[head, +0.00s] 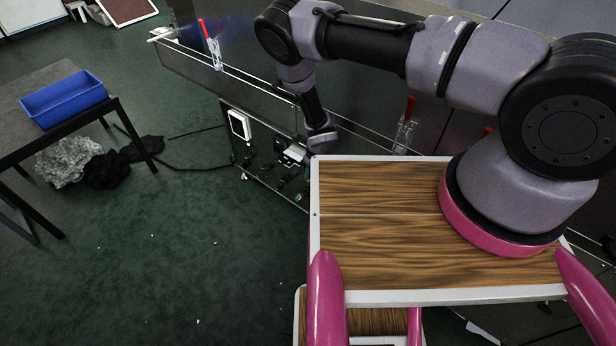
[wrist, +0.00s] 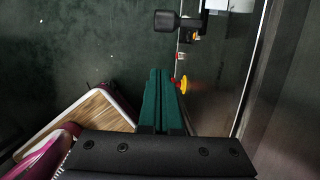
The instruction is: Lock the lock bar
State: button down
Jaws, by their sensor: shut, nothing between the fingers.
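My gripper (wrist: 163,76) has dark green fingers, which lie side by side and closed in the wrist view, with nothing held. In the head view my arm reaches down beside the dryer's side panel (head: 262,150), and the fingers cannot be made out. No part can be named for certain as the lock bar. A black block-ended fitting (wrist: 178,22) sticks out from the panel beyond the fingertips in the wrist view, apart from them. A yellow and red knob (wrist: 184,86) sits just right of the fingers; whether they touch it is unclear.
Red-handled clamps stand on the dryer's side, one at the left (head: 207,35) and one nearer (head: 405,125). A white box (head: 239,125) is on the lower panel. A blue bin (head: 64,97) stands on a table (head: 35,85) at left. The green floor between is mostly clear.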

jog(key=v, duration=0.7)
dwell(0.4)
